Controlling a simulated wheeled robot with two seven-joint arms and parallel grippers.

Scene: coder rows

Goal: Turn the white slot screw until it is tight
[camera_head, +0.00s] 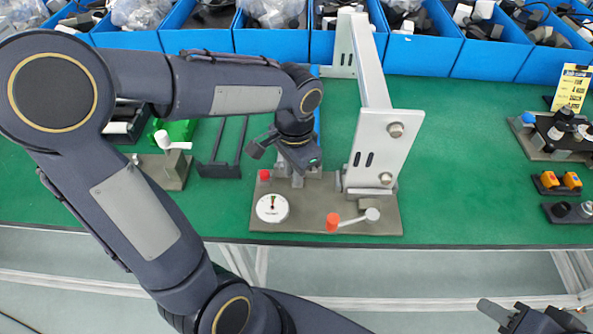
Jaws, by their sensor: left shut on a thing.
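My left gripper (299,162) points down over the back of a grey fixture plate (300,220) at the table's front edge. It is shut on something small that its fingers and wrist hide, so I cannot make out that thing. I cannot pick out the white slot screw for certain.
A tall grey bracket (385,150) stands just right of my left gripper. A small block with a white handle (173,165) stands at the left. Blue bins (272,43) line the back.

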